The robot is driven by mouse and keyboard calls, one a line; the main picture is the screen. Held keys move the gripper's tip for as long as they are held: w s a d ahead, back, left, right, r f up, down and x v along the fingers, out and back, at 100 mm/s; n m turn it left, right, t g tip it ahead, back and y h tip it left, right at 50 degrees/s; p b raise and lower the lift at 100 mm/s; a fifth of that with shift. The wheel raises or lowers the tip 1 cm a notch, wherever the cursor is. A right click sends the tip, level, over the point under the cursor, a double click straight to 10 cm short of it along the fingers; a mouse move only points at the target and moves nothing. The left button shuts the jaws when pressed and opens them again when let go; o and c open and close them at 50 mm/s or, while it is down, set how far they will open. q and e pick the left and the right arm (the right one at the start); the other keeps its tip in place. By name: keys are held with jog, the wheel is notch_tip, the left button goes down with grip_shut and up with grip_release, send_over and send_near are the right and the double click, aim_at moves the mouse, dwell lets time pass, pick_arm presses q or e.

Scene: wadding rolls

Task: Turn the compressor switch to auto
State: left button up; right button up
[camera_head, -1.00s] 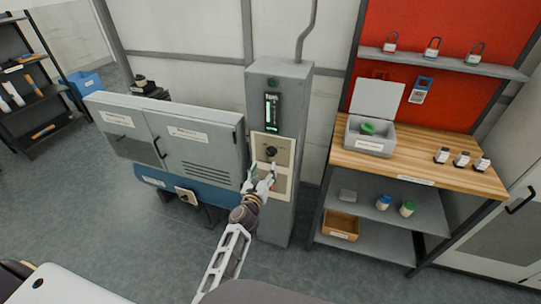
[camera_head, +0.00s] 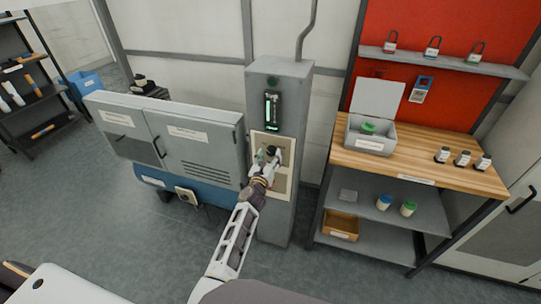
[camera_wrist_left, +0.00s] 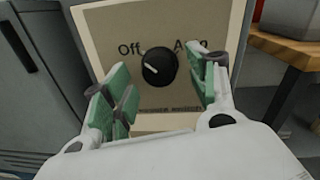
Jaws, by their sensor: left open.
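The compressor switch is a round black knob (camera_wrist_left: 159,67) on a beige panel (camera_wrist_left: 98,28) marked "Off" at the left and a partly hidden word starting with "A" at the right. Its white pointer line slants to the upper left, towards "Off". The panel (camera_head: 287,184) sits on the front of a tall grey column (camera_head: 284,90). My left gripper (camera_head: 269,154) is in front of the knob. In the left wrist view its green-padded fingers (camera_wrist_left: 162,88) are open, one on each side of the knob, with clear gaps. My right gripper is not in view.
A grey cabinet (camera_head: 205,133) stands close at the column's left. A wooden-topped workbench (camera_head: 415,165) with a grey box (camera_head: 370,140) stands at its right. Grey floor (camera_head: 110,215) lies open in front.

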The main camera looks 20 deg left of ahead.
pick_arm(q)
jog(key=shift+w, duration=1)
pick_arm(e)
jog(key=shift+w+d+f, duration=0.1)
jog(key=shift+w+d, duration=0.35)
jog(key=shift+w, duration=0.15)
pick_arm(q)
jog(key=c, duration=1)
jog(key=shift+c, duration=0.2)
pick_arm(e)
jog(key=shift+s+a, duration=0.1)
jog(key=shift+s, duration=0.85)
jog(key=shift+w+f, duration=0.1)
